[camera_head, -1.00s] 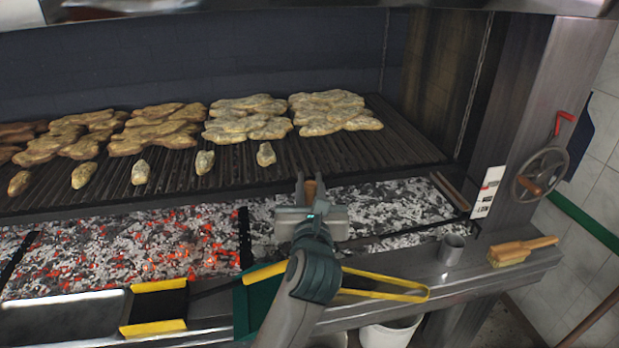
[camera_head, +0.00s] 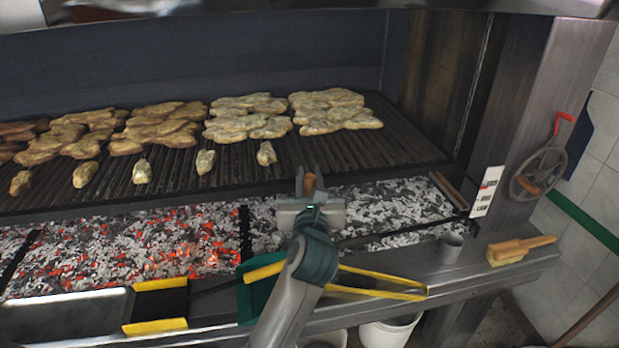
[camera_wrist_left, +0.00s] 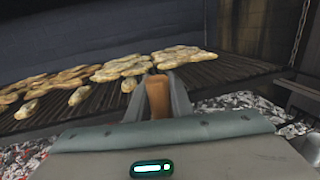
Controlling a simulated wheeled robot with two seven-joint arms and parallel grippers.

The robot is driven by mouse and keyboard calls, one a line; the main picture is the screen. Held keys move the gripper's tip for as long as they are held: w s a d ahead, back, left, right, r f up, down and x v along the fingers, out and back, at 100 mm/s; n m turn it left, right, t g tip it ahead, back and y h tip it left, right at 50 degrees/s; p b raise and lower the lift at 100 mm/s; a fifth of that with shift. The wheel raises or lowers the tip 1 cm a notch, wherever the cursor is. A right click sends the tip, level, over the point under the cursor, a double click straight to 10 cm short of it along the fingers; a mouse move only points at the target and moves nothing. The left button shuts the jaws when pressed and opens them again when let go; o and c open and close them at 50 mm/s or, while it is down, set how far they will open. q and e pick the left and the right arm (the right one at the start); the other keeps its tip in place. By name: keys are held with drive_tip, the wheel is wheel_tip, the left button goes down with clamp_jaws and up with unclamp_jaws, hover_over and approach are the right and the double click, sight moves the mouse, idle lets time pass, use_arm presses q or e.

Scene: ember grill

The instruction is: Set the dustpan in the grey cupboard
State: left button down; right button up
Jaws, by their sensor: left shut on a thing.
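My left gripper (camera_head: 309,187) is over the right part of the coals, near the grill's front edge, seen from behind. It is shut on a brown, wood-like piece (camera_wrist_left: 157,97) that stands up between the fingers in the left wrist view. The rest of that piece is hidden by the gripper, so I cannot tell whether it belongs to the dustpan. A green flat-sided thing (camera_head: 246,303) lies on the front ledge, partly behind my arm; I cannot tell what it is. I cannot make out a grey cupboard. My right gripper is not in view.
Meat pieces (camera_head: 335,112) lie on the grill grate (camera_head: 400,150) above glowing coals (camera_head: 150,240). The ledge holds a black and yellow tool (camera_head: 160,304), yellow tongs (camera_head: 385,281), a grey cup (camera_head: 450,247) and a wooden-handled brush (camera_head: 520,250). A white bucket (camera_head: 388,332) stands below.

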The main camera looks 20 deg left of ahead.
use_arm(q)
drive_tip(key=shift+f, duration=0.15)
idle(0.3)
drive_tip(key=c, duration=1.6)
unclamp_jaws()
drive_tip(key=shift+s+f, duration=0.1)
drive_tip(key=shift+f, duration=0.05)
drive_tip(key=shift+o, duration=0.2)
drive_tip(key=shift+d, duration=0.1)
drive_tip(key=b+v, duration=0.2)
drive_tip(key=v, duration=1)
drive_tip(key=shift+c, duration=0.6)
